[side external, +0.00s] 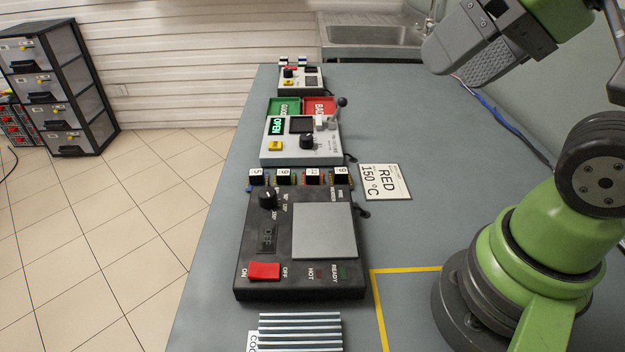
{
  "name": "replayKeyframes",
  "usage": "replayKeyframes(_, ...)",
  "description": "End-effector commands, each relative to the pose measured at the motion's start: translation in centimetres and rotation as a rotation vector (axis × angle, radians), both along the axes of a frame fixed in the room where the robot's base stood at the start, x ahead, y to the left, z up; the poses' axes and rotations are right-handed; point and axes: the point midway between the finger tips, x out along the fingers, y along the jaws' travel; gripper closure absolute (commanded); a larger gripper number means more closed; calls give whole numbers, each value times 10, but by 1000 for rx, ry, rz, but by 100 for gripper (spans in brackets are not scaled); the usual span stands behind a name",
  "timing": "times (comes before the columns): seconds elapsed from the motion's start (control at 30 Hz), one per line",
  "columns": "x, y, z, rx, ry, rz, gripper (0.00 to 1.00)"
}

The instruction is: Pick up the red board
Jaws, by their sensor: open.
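Several small boards with white numbered labels (284,176) stand in a row at the back edge of a black heater unit (305,278). A white card (386,182) reading "RED 150 °C" lies on the table right of the row. My gripper (478,52) is at the upper right, raised above the table and well apart from the boards. It is open, and I see nothing in it.
The heater has a grey plate (325,231), a knob and a red switch (264,271). Behind it stand a white tester (301,145) showing "OPEN", a green bin (284,106) and a red "BAD" bin (320,106). A striped cooling rack (300,332) lies in front. The table's right middle is clear.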

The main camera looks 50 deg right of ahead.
Motion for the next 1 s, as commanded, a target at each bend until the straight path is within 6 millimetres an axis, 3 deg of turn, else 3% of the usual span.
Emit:
replayKeyframes(0.47,0,0,0,0,0,0,40)
replayKeyframes(0.53,0,0,0,0,0,0,55)
replayKeyframes(0.8,1,0,0,0,1,-1,55)
replayKeyframes(1.0,26,-3,6,5,70,-38,55)
